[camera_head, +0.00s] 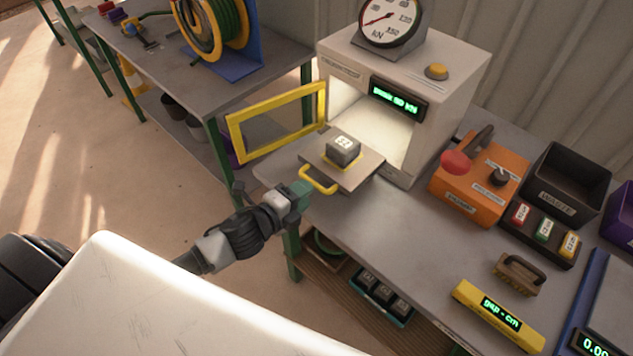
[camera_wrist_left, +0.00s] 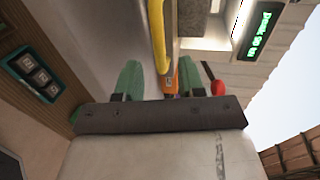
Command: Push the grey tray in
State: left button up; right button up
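The grey tray (camera_head: 362,178) sticks out of the front of the white press (camera_head: 440,60), with a grey block (camera_head: 343,148) marked with digits on top. The tray's yellow handle (camera_head: 318,183) faces my left gripper (camera_head: 303,190). The gripper is just left of the handle in the head view. In the left wrist view my left gripper (camera_wrist_left: 160,80) has its green fingertips spread, and the yellow handle (camera_wrist_left: 157,35) shows in line with the gap between them. I cannot tell whether they touch it. My right gripper is not in view.
The press's yellow-framed door (camera_head: 278,122) stands open left of the tray. An orange box with a red knob (camera_head: 478,180), a black bin (camera_head: 566,185), a brush (camera_head: 518,274) and a yellow gauge (camera_head: 497,316) are on the bench to the right. The bench (camera_head: 400,240) before the press is clear.

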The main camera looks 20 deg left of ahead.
aim_at(317, 184)
pick_arm(q)
jog(key=x, duration=0.5)
jog(key=shift+p, duration=0.35)
grip_shut()
